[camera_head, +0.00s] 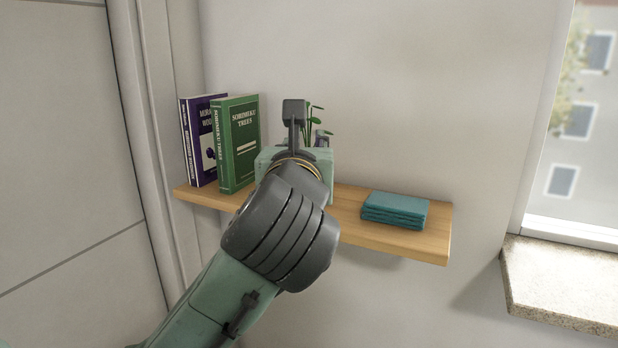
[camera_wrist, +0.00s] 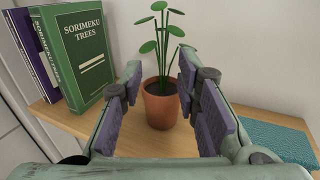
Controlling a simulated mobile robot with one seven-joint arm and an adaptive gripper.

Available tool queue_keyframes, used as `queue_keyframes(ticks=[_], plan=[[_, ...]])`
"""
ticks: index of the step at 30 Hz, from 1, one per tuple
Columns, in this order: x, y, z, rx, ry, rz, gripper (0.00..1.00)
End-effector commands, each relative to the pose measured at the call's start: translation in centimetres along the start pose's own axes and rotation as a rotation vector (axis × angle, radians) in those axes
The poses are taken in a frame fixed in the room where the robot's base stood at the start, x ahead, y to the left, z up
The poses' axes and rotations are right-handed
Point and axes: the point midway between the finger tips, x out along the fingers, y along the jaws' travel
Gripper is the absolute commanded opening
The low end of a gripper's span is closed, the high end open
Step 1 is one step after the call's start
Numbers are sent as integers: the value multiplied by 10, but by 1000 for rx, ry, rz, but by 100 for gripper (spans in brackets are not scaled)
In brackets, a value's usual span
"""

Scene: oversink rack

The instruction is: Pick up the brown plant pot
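The brown plant pot (camera_wrist: 161,104) stands upright on the wooden shelf (camera_wrist: 72,116) with a green plant (camera_wrist: 160,40) in it. In the wrist view it sits beyond and between the two fingers of my gripper (camera_wrist: 157,106). The fingers are spread, with a gap on each side of the pot and nothing held. In the head view my gripper and arm hide the pot. Only some green leaves (camera_head: 313,120) show past my gripper there.
A green book (camera_head: 238,143) and a purple book (camera_head: 203,140) stand left of the pot. A stack of teal cloths (camera_head: 395,210) lies on the shelf to the right. The wall is close behind. A window sill (camera_head: 560,285) is at the far right.

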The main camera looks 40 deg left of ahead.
Motion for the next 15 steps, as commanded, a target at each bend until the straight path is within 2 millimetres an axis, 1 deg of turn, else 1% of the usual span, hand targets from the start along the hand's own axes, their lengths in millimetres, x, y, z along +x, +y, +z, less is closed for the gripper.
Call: queue_keyframes(ticks=[1,3,8,10,15], plan=[[8,0,2,-4,3,-1,29],[17,0,2,-4,0,-1,29],[28,0,3,-5,-2,0,29],[36,-2,4,-5,-1,-2,29],[62,-3,6,-7,-1,-1,29]])
